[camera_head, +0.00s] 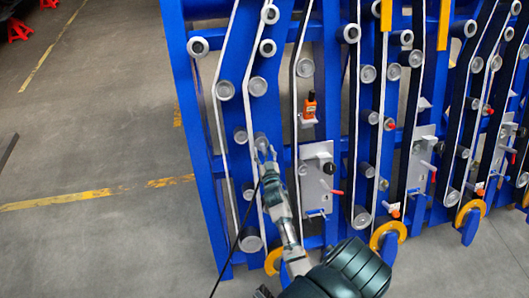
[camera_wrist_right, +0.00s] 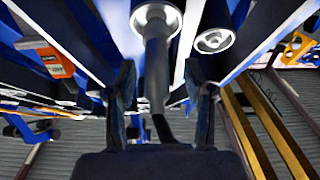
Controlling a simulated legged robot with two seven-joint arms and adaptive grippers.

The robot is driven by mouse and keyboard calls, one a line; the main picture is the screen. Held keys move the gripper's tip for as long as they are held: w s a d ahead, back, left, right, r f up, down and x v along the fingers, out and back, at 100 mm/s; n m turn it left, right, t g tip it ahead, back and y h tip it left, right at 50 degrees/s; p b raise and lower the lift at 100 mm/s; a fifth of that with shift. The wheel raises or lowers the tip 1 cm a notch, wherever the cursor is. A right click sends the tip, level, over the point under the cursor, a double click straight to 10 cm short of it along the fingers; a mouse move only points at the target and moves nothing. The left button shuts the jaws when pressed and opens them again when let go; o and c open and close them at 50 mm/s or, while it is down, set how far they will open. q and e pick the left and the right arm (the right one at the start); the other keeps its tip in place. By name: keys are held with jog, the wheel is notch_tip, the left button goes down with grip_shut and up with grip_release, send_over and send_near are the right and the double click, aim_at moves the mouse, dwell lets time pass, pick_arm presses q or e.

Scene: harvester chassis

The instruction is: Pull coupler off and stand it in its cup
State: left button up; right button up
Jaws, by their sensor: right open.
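The coupler (camera_wrist_right: 157,65) shows in the right wrist view as a grey stepped cylinder, its far end at a pale round fitting (camera_wrist_right: 170,17). A dark hose (camera_wrist_right: 164,130) runs from its near end. My right gripper (camera_wrist_right: 164,92) is open, with one finger on each side of the coupler and visible gaps between. In the head view my right gripper (camera_head: 267,150) reaches up to the blue frame's left part, and the coupler is largely hidden there. I cannot make out the cup for certain. My left gripper is not in view.
The blue frame (camera_head: 187,95) carries pale belts and many grey rollers. A grey panel (camera_head: 317,180) with a black knob (camera_head: 328,168) and coloured handles is nearby. Open floor lies left.

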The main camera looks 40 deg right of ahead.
aim_at(265, 152)
jog(key=shift+d+f, duration=0.1)
jog(key=shift+d, duration=0.1)
jog(key=c, duration=0.9)
jog(key=shift+d, duration=0.1)
grip_shut()
jog(key=shift+s+a+r+p, duration=0.2)
jog(key=shift+s+a+p, duration=0.05)
jog(key=shift+a+p, duration=0.1)
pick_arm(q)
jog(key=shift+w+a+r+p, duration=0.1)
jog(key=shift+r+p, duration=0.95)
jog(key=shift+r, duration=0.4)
pick_arm(e)
jog(key=shift+s+a+r, duration=0.3)
jog(key=shift+s+r, duration=0.1)
jog(key=shift+s, duration=0.2)
jog(key=shift+s+a+r, duration=0.25)
jog(key=shift+s+r, duration=0.1)
jog(key=shift+s, duration=0.2)
